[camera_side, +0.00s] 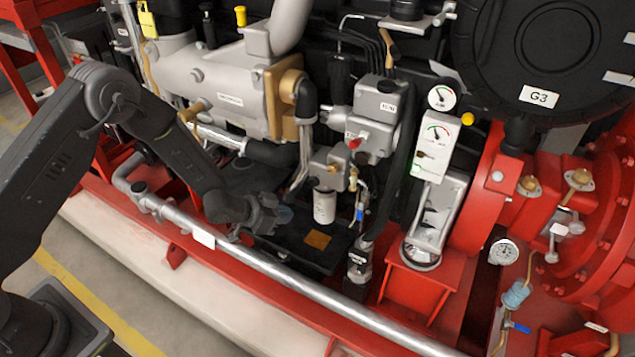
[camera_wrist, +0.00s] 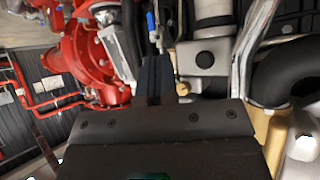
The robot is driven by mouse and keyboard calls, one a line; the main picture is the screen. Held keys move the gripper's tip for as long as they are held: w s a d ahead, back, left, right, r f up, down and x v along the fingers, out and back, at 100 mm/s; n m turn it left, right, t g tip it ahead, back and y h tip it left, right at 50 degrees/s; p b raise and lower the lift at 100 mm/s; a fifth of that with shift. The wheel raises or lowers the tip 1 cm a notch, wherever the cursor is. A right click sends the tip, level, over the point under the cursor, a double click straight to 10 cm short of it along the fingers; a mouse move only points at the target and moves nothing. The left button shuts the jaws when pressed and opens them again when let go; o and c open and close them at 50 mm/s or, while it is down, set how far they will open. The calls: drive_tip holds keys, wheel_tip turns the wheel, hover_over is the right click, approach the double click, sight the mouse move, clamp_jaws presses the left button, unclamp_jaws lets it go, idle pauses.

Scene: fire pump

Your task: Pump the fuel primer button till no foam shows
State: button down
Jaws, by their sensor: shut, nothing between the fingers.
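My gripper (camera_side: 268,214) is low in front of the engine in the side view, left of the white filter canister (camera_side: 324,206). Its fingers look closed together, with nothing held. In the wrist view the dark closed fingers (camera_wrist: 154,78) point up past the grey filter head (camera_wrist: 203,58), which has a small dark round button-like part (camera_wrist: 205,59). The white canister shows above that head. In the side view the filter head (camera_side: 330,170) sits on top of the canister. The gripper appears apart from it. I cannot identify the primer button with certainty, and I can make out no foam.
A silver pipe (camera_side: 290,287) runs along the red frame in front. A black hose (camera_wrist: 285,75) and pale tubes lie to the right in the wrist view. A sight-glass unit (camera_side: 360,262) and a gauge panel (camera_side: 434,148) stand right of the canister.

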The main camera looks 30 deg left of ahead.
drive_tip(key=w, duration=0.9)
idle(0.4)
idle(1.9)
drive_tip(key=shift+w, duration=0.35)
drive_tip(key=shift+w, duration=0.9)
idle(1.0)
drive_tip(key=shift+s, duration=1.3)
drive_tip(key=shift+s, duration=0.1)
drive_tip(key=shift+s, duration=2.4)
